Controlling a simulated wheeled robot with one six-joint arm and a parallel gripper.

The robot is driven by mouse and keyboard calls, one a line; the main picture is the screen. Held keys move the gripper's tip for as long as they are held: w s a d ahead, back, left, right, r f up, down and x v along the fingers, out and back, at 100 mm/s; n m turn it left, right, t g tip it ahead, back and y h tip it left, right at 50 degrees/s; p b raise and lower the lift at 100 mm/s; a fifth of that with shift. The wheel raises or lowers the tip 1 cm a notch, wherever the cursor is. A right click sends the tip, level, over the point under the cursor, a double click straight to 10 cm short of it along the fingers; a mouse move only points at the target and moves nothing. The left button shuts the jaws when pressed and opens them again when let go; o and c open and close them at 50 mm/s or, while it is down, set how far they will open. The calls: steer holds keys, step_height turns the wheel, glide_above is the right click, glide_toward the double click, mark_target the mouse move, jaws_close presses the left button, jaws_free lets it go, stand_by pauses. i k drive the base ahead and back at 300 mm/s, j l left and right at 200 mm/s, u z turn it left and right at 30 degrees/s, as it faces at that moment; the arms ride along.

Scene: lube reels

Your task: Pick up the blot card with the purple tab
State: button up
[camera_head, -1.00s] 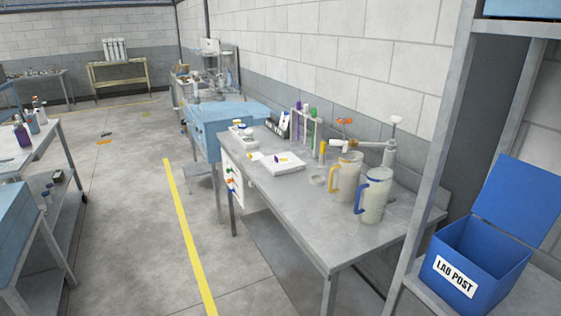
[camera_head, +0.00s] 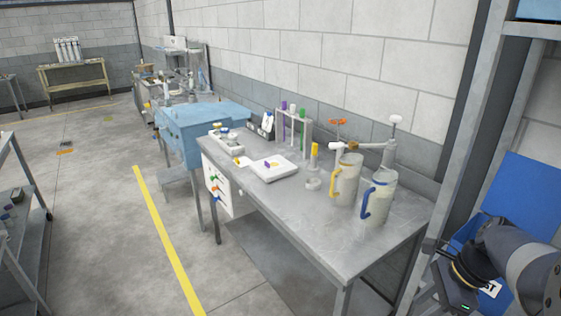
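A small purple patch (camera_head: 267,164), likely the purple tab, shows on top of a flat white tray (camera_head: 284,174) on the grey metal bench. A yellow-orange patch sits right beside it. The card itself is too small to make out clearly. My gripper (camera_head: 430,266) is at the lower right, in front of the blue post box and well to the right of the tray. Its dark fingers are small and partly lost against the background, so I cannot tell whether it is open.
The grey bench (camera_head: 310,235) carries two jugs with yellow (camera_head: 346,180) and blue (camera_head: 377,200) handles right of the tray. A tube rack (camera_head: 292,128) stands behind it. The blue box (camera_head: 468,233) is partly hidden by my arm. The floor left of the bench is open.

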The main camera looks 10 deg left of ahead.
mark_target(272, 165)
steer(key=i+j+z, duration=0.15)
steer(key=j, duration=0.45)
steer(key=i+j+z, duration=0.15)
steer(key=j, duration=0.5)
steer(key=i+j+z, duration=0.15)
steer(key=j, duration=0.45)
steer(key=j+z, duration=0.2)
steer(key=j, duration=0.45)
steer(key=i+j+z, duration=0.1)
steer(key=j, duration=0.25)
steer(key=i+j+z, duration=0.1)
steer(key=j, duration=0.3)
steer(key=i+j+z, duration=0.15)
steer(key=j, duration=0.25)
steer(key=i+j+z, duration=0.1)
steer(key=i+j, duration=0.15)
steer(key=j, duration=0.15)
steer(key=i+j+z, duration=0.1)
steer(key=j, duration=0.3)
steer(key=i+j+z, duration=0.1)
steer(key=j, duration=0.35)
steer(key=i+j, duration=0.2)
steer(key=i+j+z, duration=0.1)
steer(key=j, duration=0.3)
steer(key=i, duration=0.05)
